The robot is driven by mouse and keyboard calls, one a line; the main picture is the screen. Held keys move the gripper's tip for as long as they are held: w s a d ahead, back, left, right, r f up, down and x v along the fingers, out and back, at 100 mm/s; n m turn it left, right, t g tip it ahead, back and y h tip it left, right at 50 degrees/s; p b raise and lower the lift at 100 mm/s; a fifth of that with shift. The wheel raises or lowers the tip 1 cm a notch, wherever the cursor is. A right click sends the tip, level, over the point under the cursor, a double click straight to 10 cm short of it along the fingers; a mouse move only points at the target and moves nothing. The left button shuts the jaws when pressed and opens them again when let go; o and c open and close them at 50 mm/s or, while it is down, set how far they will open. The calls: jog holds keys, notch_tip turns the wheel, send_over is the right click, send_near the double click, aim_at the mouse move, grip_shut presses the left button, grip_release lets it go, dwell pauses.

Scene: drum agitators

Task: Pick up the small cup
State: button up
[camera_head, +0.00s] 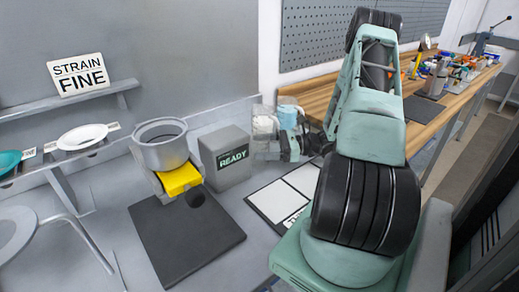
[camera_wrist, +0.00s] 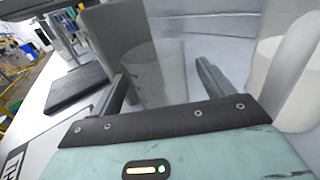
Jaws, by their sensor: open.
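A small translucent grey cup (camera_wrist: 152,70) stands between the fingers of my gripper (camera_wrist: 162,80) in the wrist view. The fingers are spread apart, one on each side of it, and I see no clear contact. Its lower part is hidden by my gripper's body. In the head view my gripper (camera_head: 294,146) is low over the workbench, beside a group of clear containers.
A clear container with cream contents (camera_wrist: 285,72) stands close on the right in the wrist view. A grey READY box (camera_head: 226,158), a strainer pot on a yellow block (camera_head: 162,150) and a dark mat (camera_head: 185,236) are left of my gripper.

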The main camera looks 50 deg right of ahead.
jog(key=shift+w+a, duration=0.25)
jog(key=shift+w, duration=0.05)
jog(key=c, duration=1)
jog(key=shift+c, duration=0.2)
jog(key=shift+r, duration=0.1)
